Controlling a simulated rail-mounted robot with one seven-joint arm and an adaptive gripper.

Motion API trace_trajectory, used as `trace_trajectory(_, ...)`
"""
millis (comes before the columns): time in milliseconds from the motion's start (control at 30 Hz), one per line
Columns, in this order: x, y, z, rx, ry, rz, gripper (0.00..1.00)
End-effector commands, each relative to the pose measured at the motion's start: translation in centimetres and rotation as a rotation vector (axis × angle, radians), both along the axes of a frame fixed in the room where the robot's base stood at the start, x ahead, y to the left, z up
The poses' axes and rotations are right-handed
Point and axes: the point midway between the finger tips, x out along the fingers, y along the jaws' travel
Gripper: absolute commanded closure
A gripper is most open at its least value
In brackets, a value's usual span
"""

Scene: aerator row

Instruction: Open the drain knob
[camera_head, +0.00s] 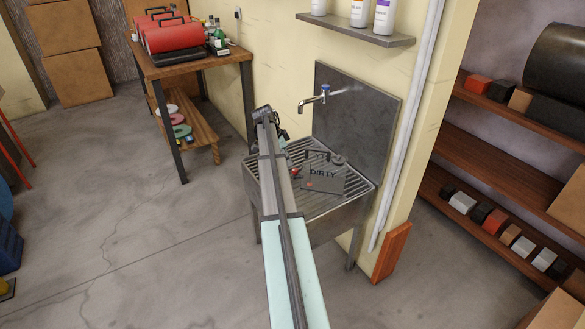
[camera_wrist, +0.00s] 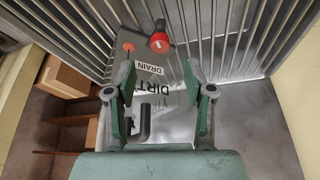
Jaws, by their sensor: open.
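In the wrist view, a round red knob (camera_wrist: 160,42) on a dark stem stands beside a white label reading DRAIN (camera_wrist: 150,68). It also shows in the head view as a small red spot (camera_head: 296,173) at the left side of a grey panel marked DIRTY (camera_head: 325,186). My gripper (camera_wrist: 157,66) is open, with its two green-padded fingers apart and nothing between them that I can see gripped. The knob appears just beyond the fingertips; I cannot tell the exact distance. In the head view my arm hides most of the gripper.
The panel lies on a slatted metal sink (camera_head: 357,196) below a tap (camera_head: 313,99). A black handle (camera_wrist: 144,124) stands up from the panel. A flat orange-red mark (camera_wrist: 128,47) is left of the knob. A shelf with bottles (camera_head: 365,38) is above; open floor is left.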

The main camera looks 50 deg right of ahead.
Motion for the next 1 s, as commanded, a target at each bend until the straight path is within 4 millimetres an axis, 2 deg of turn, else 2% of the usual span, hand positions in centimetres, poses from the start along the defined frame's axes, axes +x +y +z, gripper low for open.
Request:
trace_trajectory(100, -0.6, -0.7, -2.1, 0.001, 0.001, -0.001, 0.47)
trace_trajectory(333, -1.2, -1.7, -5.0, 0.001, 0.001, 0.000, 0.47)
trace_trajectory(500, -1.4, -2.0, -5.9, 0.000, 0.000, 0.000, 0.47)
trace_trajectory(800, -1.5, -2.0, -6.1, 0.000, 0.000, 0.000, 0.47)
trace_trajectory(833, -1.5, -2.0, -6.1, 0.000, 0.000, 0.000, 0.54)
trace_trajectory(967, -1.5, -2.0, -6.1, 0.000, 0.000, 0.000, 1.00)
trace_trajectory(1000, -1.5, -2.0, -6.1, 0.000, 0.000, 0.000, 1.00)
